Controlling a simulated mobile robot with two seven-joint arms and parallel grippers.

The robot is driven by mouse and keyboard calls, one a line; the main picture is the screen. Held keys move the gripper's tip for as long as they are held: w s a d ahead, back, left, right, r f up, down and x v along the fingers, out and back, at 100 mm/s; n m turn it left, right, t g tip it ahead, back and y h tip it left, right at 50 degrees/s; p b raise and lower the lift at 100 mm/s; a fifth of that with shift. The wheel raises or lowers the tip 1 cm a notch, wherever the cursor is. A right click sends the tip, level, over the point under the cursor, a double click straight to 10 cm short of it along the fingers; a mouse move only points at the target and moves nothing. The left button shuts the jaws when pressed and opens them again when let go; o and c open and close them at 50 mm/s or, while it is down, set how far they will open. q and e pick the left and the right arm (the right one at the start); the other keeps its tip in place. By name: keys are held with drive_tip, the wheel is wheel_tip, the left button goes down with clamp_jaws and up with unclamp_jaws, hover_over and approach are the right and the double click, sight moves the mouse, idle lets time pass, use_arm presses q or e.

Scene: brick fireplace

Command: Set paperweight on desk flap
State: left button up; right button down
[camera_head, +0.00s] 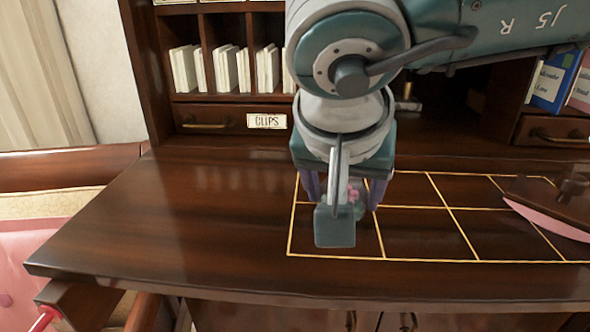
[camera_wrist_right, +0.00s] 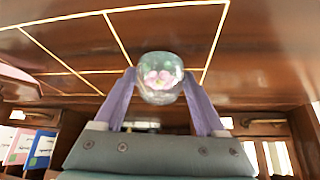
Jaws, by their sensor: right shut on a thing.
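The paperweight (camera_head: 355,197) is a clear glass ball with a pink flower inside. In the head view it is partly hidden behind my right gripper (camera_head: 344,200). The right wrist view shows the paperweight (camera_wrist_right: 160,80) held between the two purple fingers of my right gripper (camera_wrist_right: 161,88), which are shut on it. The desk flap (camera_head: 180,220) is dark glossy wood with a yellow line grid. The paperweight appears over the grid's left end; I cannot tell whether it touches the flap. My left gripper is not in view.
A rocker blotter (camera_head: 555,212) with a pink underside lies at the grid's right end. Behind the flap stand pigeonholes with white booklets, a drawer labelled CLIPS (camera_head: 228,121) and books (camera_head: 553,80) at the right. The flap's left part is clear. A pink cushion (camera_head: 30,265) is lower left.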

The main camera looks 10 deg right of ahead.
drive_tip(key=shift+f, duration=0.15)
unclamp_jaws()
drive_tip(key=shift+r, duration=0.3)
drive_tip(key=v, duration=1.2)
drive_tip(key=shift+b, duration=0.35)
drive_tip(key=shift+f, duration=0.1)
